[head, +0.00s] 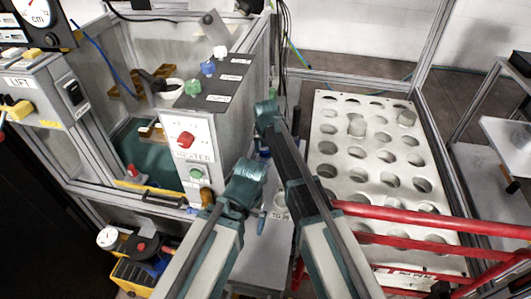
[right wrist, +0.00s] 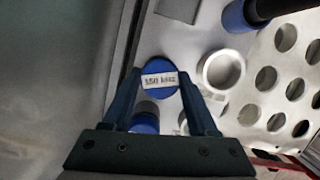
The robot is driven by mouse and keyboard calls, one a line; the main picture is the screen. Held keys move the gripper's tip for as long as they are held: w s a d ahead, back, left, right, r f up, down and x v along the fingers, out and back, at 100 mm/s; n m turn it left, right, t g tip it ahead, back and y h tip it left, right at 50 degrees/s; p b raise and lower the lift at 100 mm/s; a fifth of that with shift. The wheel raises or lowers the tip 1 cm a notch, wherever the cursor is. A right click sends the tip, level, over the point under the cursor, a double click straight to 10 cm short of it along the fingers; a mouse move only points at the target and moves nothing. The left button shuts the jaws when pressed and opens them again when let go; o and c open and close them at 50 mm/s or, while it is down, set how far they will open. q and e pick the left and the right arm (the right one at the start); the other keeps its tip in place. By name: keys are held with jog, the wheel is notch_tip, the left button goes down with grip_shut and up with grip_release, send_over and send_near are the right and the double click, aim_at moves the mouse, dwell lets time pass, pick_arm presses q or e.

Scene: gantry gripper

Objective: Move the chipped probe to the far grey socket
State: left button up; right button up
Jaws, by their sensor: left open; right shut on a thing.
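My right gripper (right wrist: 163,82) is shut on a round blue-topped probe (right wrist: 160,66) in the right wrist view. Its white label seems to read "150 kHz". I can see no chip on it. A second blue thing (right wrist: 145,123) shows below it, partly hidden by the gripper. A pale ring-shaped socket (right wrist: 220,70) lies just right of the held probe; I cannot tell whether it is the far grey socket. In the head view my right gripper (head: 263,153) is mostly hidden by its arm. My left gripper (head: 262,222) is lower, open and small in view.
Red rails (head: 430,215) cross in front. A grey control box with a red button (head: 186,140) and a framed tank stand left of my arms.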

pick_arm(q)
jog(key=shift+r, duration=0.1)
pick_arm(e)
jog(key=shift+r, duration=0.1)
pick_arm(q)
jog(key=shift+f, duration=0.25)
pick_arm(e)
jog(key=o, duration=0.8)
jog(key=shift+f, duration=0.2)
pick_arm(q)
jog(key=shift+r, duration=0.1)
pick_arm(e)
jog(key=o, duration=0.5)
jog(key=shift+c, duration=0.2)
jog(key=shift+r, duration=0.1)
pick_arm(q)
notch_tip(320, 180, up, 12)
jog(key=p, duration=1.1)
jog(key=shift+p, duration=0.35)
pick_arm(e)
jog(key=v, duration=1.2)
pick_arm(q)
jog(key=shift+f, duration=0.25)
notch_tip(320, 180, down, 12)
jog(key=b, duration=1.1)
jog(key=shift+r+b, duration=0.25)
jog(key=shift+b, duration=0.15)
pick_arm(e)
jog(key=x, duration=1.2)
